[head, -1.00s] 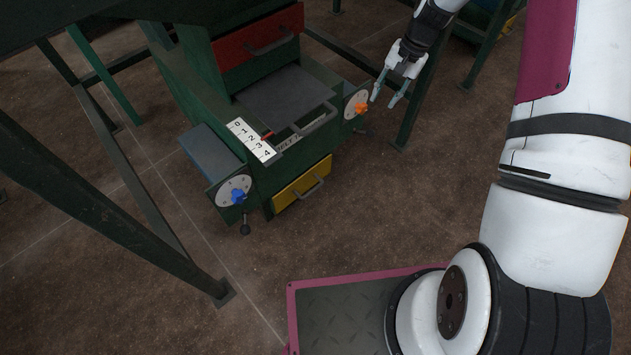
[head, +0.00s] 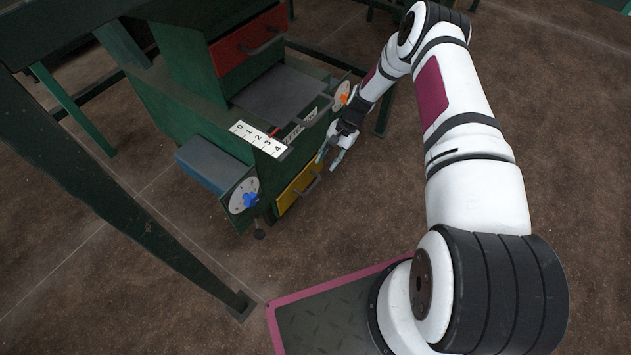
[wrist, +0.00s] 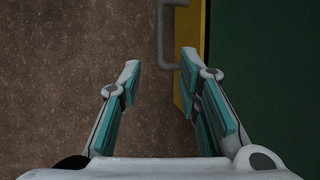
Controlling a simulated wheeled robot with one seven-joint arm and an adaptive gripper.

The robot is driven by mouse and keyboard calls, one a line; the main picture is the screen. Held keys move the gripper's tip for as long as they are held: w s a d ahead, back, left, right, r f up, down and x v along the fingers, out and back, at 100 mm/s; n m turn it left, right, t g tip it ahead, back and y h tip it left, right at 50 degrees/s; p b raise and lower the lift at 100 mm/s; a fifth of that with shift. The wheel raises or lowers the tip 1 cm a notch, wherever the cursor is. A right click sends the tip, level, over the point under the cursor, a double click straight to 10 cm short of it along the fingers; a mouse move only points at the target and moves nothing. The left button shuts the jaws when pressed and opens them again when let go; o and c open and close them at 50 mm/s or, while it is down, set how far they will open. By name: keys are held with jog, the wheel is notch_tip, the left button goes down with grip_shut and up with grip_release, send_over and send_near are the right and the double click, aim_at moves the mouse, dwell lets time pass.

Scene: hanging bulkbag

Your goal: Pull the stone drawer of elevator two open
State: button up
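The green machine (head: 180,115) has a yellow drawer (head: 287,198) low on its front and a red drawer (head: 247,40) higher up. Both look closed. No label shows which is the stone drawer or marks elevator two. My gripper (head: 333,160) is open and empty in front of the yellow drawer, near its right end. In the wrist view my two fingers (wrist: 160,62) are spread, with brown floor between them. The yellow drawer front (wrist: 190,35) and its grey bar handle (wrist: 163,38) lie just ahead of the fingertips. The handle appears not to be touched.
A blue knob on a dial (head: 249,199) is at the machine's lower left, an orange knob (head: 344,98) at its right. A white scale plate (head: 258,138) lies above the yellow drawer. Dark green frame legs (head: 150,205) stand at left.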

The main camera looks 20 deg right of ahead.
aim_at(316, 183)
jog(key=b+x, duration=0.3)
jog(key=x, duration=0.6)
jog(key=shift+f, duration=0.35)
grip_shut()
